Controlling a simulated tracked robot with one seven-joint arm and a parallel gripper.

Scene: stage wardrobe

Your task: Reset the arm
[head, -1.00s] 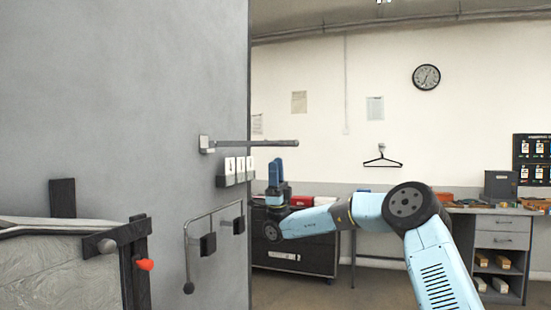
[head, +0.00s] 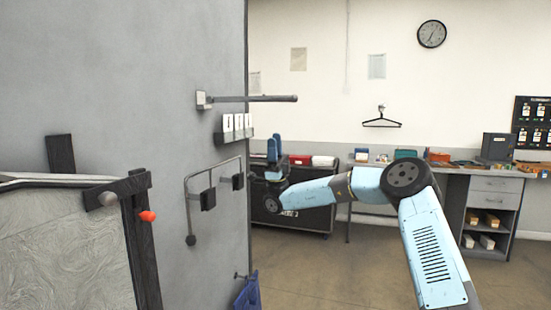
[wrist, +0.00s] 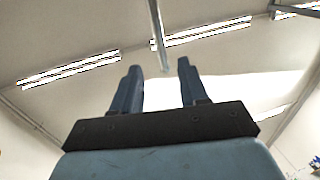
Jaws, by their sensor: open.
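My gripper (head: 274,149) points upward at the end of my light blue arm, to the right of the grey wall panel and below the horizontal rod. In the wrist view its two dark blue fingers (wrist: 156,88) stand apart with nothing held between them. Behind them are the ceiling and its lights. A thin metal bar crosses the top of the wrist view, beyond the fingertips.
A grey rod (head: 255,98) sticks out from the grey panel (head: 120,60). Below it are a small holder with white cards (head: 236,124) and a bent rail (head: 186,208). A workbench (head: 455,171) and a dark cabinet (head: 318,205) stand behind. Open floor lies at lower right.

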